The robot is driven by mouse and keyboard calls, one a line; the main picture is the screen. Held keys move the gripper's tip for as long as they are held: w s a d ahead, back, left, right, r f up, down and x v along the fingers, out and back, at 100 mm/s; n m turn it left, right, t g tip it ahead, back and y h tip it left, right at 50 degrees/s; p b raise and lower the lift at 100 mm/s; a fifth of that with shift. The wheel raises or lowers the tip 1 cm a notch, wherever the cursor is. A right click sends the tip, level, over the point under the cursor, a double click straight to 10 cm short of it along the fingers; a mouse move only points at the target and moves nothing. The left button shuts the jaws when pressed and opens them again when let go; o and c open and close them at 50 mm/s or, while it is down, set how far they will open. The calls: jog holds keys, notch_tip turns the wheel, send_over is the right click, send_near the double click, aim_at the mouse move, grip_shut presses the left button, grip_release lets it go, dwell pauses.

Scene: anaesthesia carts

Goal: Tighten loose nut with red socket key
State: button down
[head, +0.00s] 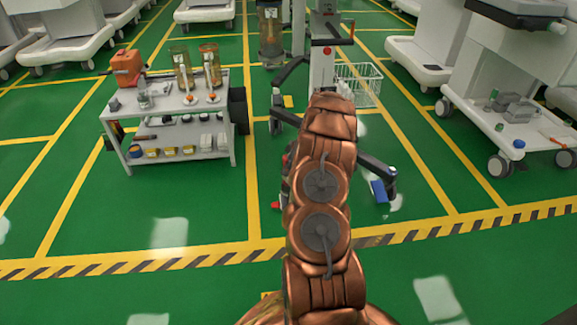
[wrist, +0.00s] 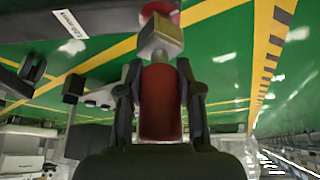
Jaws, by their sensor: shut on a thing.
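In the wrist view my gripper (wrist: 159,78) is shut on the red socket key (wrist: 161,108), with one dark finger on each side of its red cylindrical body. A squarish metal end (wrist: 160,38) sticks out beyond the fingertips. A round red part (wrist: 160,11) shows just past that end, at the top edge; I cannot tell whether they touch. No nut can be made out. In the head view my copper arm hides the gripper and key.
A dark bar with a white label (wrist: 70,23) runs at upper left in the wrist view. In the head view, a wheeled stand with dark legs (head: 377,168) is partly behind my arm. A white tool cart (head: 165,112) stands left. Green floor is clear in front.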

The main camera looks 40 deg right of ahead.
jog(key=shift+a+f+m+h+p, duration=0.2)
jog(key=shift+m+h+p, duration=0.2)
jog(key=shift+m+p, duration=0.85)
jog(key=shift+d+m+h+p, duration=0.2)
jog(key=shift+m+h+p, duration=0.5)
jog(key=shift+m+p, duration=0.7)
jog(key=shift+m+h+p, duration=0.7)
jog(key=shift+m+p, duration=0.75)
jog(key=shift+p, duration=0.85)
jog(key=shift+d+n+y+b, duration=0.1)
jog(key=shift+n+y+b, duration=0.2)
jog(key=shift+n+b, duration=0.85)
jog(key=shift+r+m+b, duration=0.1)
jog(key=shift+m+b, duration=0.3)
jog(key=shift+m, duration=0.05)
jog(key=shift+r+p, duration=2.45)
jog(key=shift+r, duration=1.65)
